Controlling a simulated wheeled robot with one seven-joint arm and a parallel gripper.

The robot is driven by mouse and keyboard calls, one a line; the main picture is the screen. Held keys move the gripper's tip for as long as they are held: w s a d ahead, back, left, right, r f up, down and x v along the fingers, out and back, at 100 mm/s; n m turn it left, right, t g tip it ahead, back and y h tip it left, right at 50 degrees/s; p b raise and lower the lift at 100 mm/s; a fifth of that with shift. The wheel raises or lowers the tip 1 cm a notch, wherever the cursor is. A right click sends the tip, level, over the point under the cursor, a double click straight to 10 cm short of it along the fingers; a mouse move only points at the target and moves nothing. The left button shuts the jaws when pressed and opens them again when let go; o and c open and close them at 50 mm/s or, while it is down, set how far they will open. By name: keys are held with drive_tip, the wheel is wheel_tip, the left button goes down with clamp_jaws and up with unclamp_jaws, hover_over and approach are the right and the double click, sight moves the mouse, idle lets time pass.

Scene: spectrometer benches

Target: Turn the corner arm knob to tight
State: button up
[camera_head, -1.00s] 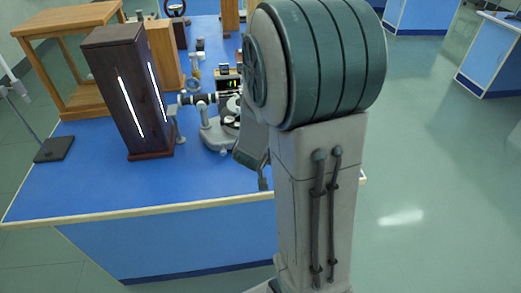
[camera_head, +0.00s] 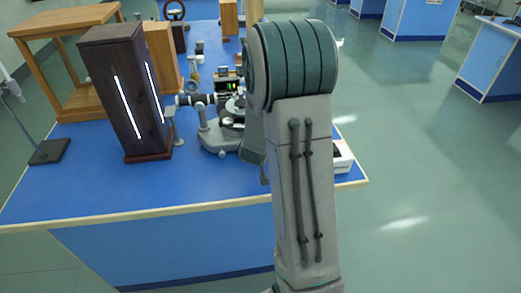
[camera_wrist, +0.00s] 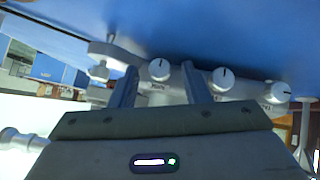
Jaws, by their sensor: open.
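The spectrometer (camera_head: 222,135) stands on the blue bench in the head view, partly hidden behind my arm. Small lettering by the knobs is too small to read, so I cannot tell which is the corner arm knob. My gripper (camera_wrist: 159,67) is open; its two fingers show either side of the left knob. I cannot tell whether they touch it. My arm hides the gripper in the head view.
A tall dark wooden lamp box (camera_head: 122,95) with bright slits stands left of the spectrometer. A wooden frame (camera_head: 65,60) and a black-based stand (camera_head: 48,151) are farther left. A white box (camera_head: 342,157) sits at the bench's right edge. The bench front is clear.

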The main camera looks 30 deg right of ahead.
clamp_jaws()
